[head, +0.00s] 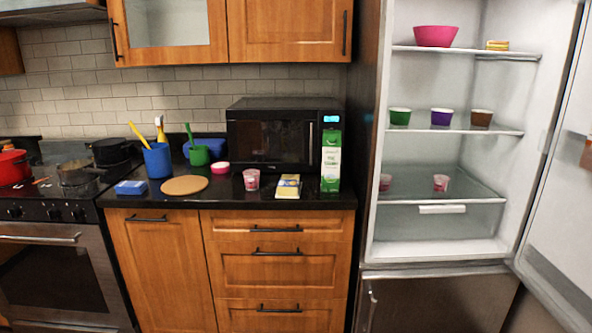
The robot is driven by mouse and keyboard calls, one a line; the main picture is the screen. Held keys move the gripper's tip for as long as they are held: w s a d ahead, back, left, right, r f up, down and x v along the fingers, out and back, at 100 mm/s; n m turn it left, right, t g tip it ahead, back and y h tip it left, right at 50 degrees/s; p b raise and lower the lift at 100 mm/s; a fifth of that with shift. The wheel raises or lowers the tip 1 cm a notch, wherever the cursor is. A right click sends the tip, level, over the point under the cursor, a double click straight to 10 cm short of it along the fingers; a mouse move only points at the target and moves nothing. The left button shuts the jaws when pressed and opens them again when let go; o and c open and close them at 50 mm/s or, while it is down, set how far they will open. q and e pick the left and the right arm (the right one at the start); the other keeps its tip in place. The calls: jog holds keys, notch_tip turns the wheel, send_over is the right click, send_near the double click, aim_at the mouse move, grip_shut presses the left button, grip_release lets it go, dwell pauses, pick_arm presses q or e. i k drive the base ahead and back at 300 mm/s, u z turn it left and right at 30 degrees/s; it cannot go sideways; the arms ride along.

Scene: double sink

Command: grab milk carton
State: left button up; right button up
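The milk carton (331,161) is a tall green and white box. It stands upright on the black countertop (230,199), near its right end, in front of the right side of the black microwave. Its front faces me and nothing covers it. Neither of my grippers shows in the head view.
A yellow and white packet (288,187) and a pink cup (251,180) are left of the carton. The microwave (270,138) stands behind. The fridge (445,232) is open on the right, its door (560,200) swung outward. The stove (55,215) is at left.

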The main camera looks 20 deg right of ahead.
aim_at(331, 161)
jog(key=u, duration=0.5)
jog(key=i, duration=1)
jog(key=z, duration=0.4)
jog(key=i, duration=0.8)
jog(key=z, duration=0.9)
